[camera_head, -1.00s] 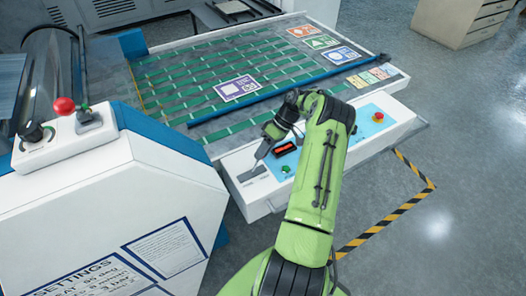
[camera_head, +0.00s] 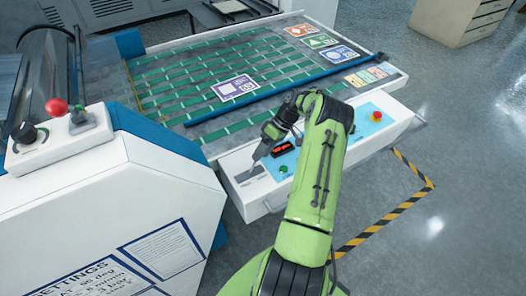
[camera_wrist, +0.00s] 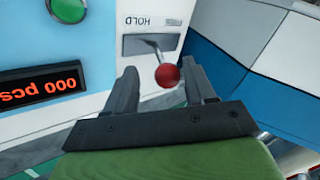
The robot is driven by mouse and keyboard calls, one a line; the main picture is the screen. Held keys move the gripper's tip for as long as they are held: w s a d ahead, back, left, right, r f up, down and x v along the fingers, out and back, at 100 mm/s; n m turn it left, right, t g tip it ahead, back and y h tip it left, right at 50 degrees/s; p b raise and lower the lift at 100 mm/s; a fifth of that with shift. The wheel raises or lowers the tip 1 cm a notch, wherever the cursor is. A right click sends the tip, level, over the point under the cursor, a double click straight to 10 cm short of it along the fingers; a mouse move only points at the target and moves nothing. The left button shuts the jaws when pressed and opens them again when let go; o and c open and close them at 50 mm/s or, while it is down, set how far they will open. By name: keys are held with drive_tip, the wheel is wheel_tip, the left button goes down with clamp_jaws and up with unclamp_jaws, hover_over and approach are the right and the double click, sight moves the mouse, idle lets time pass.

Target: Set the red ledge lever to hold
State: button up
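The red ledge lever (camera_wrist: 167,76) shows in the wrist view as a red ball knob on a thin metal stem. Its stem rises from a grey plate (camera_wrist: 133,45) on the white ledge, beside the word HOLD, which appears upside down. My gripper (camera_wrist: 160,68) is open, one finger on each side of the knob in the picture. I see gaps on both sides and cannot tell how deep the knob sits between the fingers. In the head view my gripper (camera_head: 256,161) is over the left end of the ledge, beside the grey plate (camera_head: 252,174); the knob is not clear there.
A counter display (camera_wrist: 42,90) and a green button (camera_wrist: 67,8) are on the ledge. A red button (camera_head: 376,116) is at its right end. The slatted green table (camera_head: 190,80) lies behind the ledge.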

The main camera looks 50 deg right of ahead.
drive_tip(key=shift+r, duration=0.1)
drive_tip(key=p+v, duration=0.3)
drive_tip(key=v, duration=1.2)
drive_tip(key=shift+d+r+p, duration=0.15)
drive_tip(key=shift+r+p, duration=0.05)
drive_tip(key=shift+p, duration=0.1)
drive_tip(key=shift+s, duration=0.1)
